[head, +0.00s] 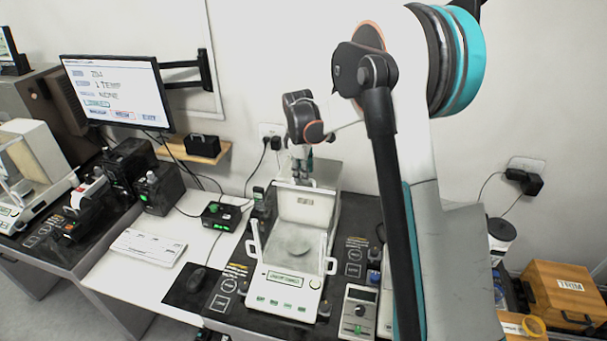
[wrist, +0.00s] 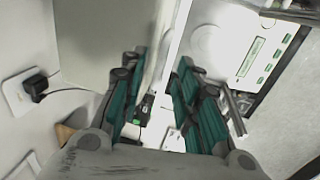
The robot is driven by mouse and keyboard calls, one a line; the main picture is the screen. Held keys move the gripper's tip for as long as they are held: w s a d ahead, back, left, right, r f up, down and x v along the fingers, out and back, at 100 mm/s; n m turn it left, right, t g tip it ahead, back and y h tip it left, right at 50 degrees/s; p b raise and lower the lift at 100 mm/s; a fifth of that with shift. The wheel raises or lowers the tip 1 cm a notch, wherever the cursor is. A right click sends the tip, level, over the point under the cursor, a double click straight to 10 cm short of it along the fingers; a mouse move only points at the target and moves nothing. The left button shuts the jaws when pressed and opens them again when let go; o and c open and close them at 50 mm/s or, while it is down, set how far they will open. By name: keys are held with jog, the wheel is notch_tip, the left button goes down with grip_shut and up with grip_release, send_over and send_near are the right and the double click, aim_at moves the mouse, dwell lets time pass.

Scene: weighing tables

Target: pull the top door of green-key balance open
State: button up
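The green-key balance (head: 288,280) stands on the dark table at the centre of the head view, with green keys and a lit green display on its front. Its round pan shows inside the draft shield. The wrist view shows the balance (wrist: 226,42) at upper right, with the pan and keys. My gripper (head: 302,178) is at the shield's top rear edge, pointing down. In the wrist view my gripper (wrist: 162,75) has its fingers apart, with a thin pale upright edge between them. A pale flat panel (head: 326,172) shows behind the gripper; I cannot tell whether it is the top door.
A second balance (head: 30,165) stands at the far left. A monitor (head: 117,92) hangs on the wall. A keyboard (head: 147,246) and small black-green boxes lie left of the green-key balance. A control box (head: 359,311) and a wooden box (head: 563,292) are at right. The wall is close behind.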

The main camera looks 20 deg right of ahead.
notch_tip(320, 180, up, 10)
jog(key=s+a, duration=0.1)
jog(key=shift+s+a, duration=0.15)
jog(key=shift+s, duration=0.2)
jog(key=s+a+m+t+b, duration=0.4)
jog(key=s+b, duration=0.5)
jog(key=s, duration=1)
jog(key=s+a+f+m+b, duration=0.2)
jog(key=s+f+m+b, duration=0.1)
jog(key=s+f, duration=0.3)
jog(key=s+a+f+m+t+y+b, duration=0.1)
jog(key=s+a+f+m+b, duration=0.1)
jog(key=s+f+b, duration=0.3)
jog(key=s+f+m, duration=0.1)
jog(key=s+f, duration=0.1)
jog(key=s, duration=0.2)
jog(key=shift+s+a+m, duration=0.2)
jog(key=shift+s+m, duration=0.05)
jog(key=shift+m, duration=0.15)
